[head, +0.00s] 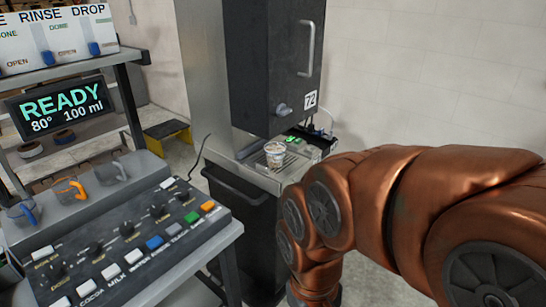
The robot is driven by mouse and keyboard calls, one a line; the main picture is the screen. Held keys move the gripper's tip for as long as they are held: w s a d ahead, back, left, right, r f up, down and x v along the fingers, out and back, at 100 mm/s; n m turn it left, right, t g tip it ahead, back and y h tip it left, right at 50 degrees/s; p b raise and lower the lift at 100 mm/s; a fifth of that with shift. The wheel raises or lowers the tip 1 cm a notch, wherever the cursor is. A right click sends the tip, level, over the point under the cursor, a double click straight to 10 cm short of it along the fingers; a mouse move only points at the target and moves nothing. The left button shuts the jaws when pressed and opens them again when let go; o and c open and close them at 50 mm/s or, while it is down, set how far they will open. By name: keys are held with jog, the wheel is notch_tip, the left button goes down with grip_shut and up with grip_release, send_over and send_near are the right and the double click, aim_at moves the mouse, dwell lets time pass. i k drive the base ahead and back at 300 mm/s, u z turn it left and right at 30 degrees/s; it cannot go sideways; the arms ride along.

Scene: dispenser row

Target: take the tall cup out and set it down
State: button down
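A small pale cup with a brown pattern (275,155) stands upright on the drip grate (258,168) under the dark dispenser housing (275,60). It is the only cup I can make out; its height is hard to judge from here. My copper-coloured arm comes in from the right and bends down to the bottom edge in front of the dispenser. My gripper is out of the picture, so its hold cannot be seen.
The dispenser has a vertical handle (307,48) and a knob (283,109). A button panel (120,245) fills the lower left, below a screen reading READY, 80°, 100 ml (60,108). A dark bin (243,225) stands below the grate. A yellow step stool (167,132) is behind.

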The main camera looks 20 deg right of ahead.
aim_at(275, 151)
jog(key=u, duration=3.4)
jog(key=k, duration=1.75)
jog(key=z, duration=0.3)
